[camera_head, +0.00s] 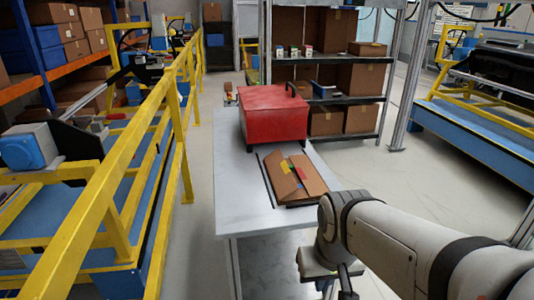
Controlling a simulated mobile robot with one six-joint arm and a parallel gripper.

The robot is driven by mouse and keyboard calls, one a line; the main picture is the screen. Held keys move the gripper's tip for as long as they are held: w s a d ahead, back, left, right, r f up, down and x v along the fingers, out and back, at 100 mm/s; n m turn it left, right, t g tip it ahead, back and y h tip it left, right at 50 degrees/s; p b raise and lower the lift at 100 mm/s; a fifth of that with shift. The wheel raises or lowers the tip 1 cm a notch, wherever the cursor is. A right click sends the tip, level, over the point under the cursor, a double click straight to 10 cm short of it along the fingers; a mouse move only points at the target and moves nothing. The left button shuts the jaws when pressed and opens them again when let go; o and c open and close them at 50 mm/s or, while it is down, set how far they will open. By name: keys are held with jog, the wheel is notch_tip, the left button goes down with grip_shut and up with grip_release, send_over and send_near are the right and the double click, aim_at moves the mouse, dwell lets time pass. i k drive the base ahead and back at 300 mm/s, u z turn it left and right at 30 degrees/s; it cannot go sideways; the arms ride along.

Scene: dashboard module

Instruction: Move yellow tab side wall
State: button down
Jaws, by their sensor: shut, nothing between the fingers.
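A brown cardboard box (312,181) lies low on the grey table, with its flaps partly raised. A small yellow tab (284,167) shows on its left flap. A red tab and a small dark, bluish-green patch show beside it. My gripper (345,284) is at the bottom edge, in front of the table and nearer than the box. It is shut and empty, apart from the box. Its fingertips are hard to make out, and my arm comes in from the lower right.
A red case (273,115) with a black handle stands on the table (235,190) behind the box. A yellow railing (178,110) runs along the left. A shelf rack (335,88) with cartons stands behind. The table's front left surface is clear.

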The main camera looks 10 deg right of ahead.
aim_at(285, 184)
jog(key=z, duration=0.3)
jog(key=i, duration=1)
jog(key=z, duration=0.1)
